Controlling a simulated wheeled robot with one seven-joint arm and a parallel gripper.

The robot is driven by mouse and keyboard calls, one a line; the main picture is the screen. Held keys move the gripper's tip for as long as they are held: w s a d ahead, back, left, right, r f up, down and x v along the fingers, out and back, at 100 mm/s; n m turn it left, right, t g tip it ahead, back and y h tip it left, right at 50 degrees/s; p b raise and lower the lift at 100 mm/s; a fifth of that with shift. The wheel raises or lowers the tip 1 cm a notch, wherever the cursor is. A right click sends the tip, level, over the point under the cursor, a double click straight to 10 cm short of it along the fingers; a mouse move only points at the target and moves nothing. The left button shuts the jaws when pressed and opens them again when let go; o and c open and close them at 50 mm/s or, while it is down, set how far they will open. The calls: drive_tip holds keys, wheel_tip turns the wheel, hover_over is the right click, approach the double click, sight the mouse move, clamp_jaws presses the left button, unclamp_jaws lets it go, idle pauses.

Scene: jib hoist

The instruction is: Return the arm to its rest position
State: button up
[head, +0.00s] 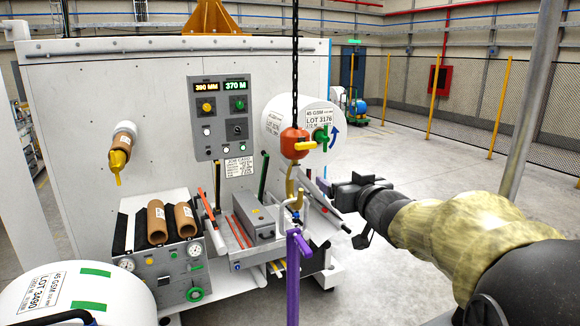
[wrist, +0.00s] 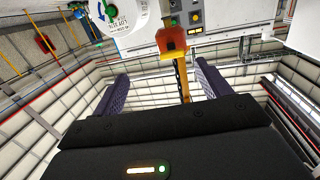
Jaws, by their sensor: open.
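My arm reaches in from the right in the head view, and my gripper (head: 336,190) is at its left end, right of the hoist hook and the grey box on the machine front. In the wrist view my gripper (wrist: 165,88) shows two dark fingers spread wide apart. Nothing is between them at their tips. The orange hook block (head: 295,143) hangs on a black chain, with a yellow hook (head: 290,180) below it, close to the left of my gripper. In the wrist view the orange block (wrist: 171,40) and its yellow part appear beyond the fingers. I cannot tell whether they touch my gripper.
A white roll (head: 292,118) labelled LOT 3176 is on the machine behind the hook. A purple post (head: 293,275) stands in front. Another white roll (head: 75,295) is at lower left. A grey pole (head: 533,95) rises behind my arm. Open floor (head: 420,165) lies at right.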

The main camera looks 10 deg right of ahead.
drive_tip(key=s+f+m+g+h, duration=0.1)
drive_tip(key=s+f+g+h, duration=0.15)
drive_tip(key=f, duration=0.65)
drive_tip(key=s+f+m+g+h, duration=0.1)
drive_tip(key=s+f+g, duration=0.3)
drive_tip(key=f, duration=0.5)
drive_tip(key=s+a+f+g, duration=0.2)
drive_tip(key=s+f+g, duration=0.2)
drive_tip(key=s+f, duration=0.2)
drive_tip(key=s+a+f+g, duration=0.3)
drive_tip(key=s+f, duration=0.4)
drive_tip(key=s, duration=0.3)
drive_tip(key=shift+s+g, duration=0.25)
drive_tip(key=shift+g, duration=0.2)
